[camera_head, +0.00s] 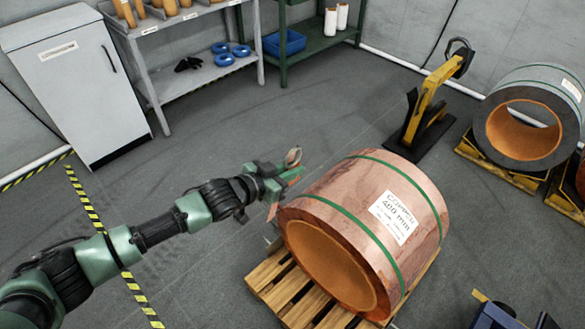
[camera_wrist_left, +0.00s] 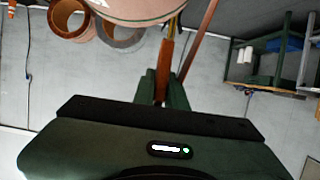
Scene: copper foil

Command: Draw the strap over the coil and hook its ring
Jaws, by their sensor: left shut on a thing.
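The copper coil (camera_head: 330,195) lies on its side on a wooden pallet, with two green bands and a white label. My left gripper (camera_head: 288,174) is beside the coil's upper left edge, raised above the floor. It is shut on the orange-brown strap (camera_wrist_left: 167,55), which runs up between the fingers in the left wrist view. The coil also shows at the top of the left wrist view (camera_wrist_left: 135,8). My right gripper is not in view.
The pallet (camera_head: 268,277) juts out in front of the coil. A yellow lifting hook (camera_head: 430,98) on a black stand is behind it. Another coil (camera_head: 490,112) stands at the right. A grey cabinet (camera_head: 75,90) and shelves line the back wall. Floor between them is clear.

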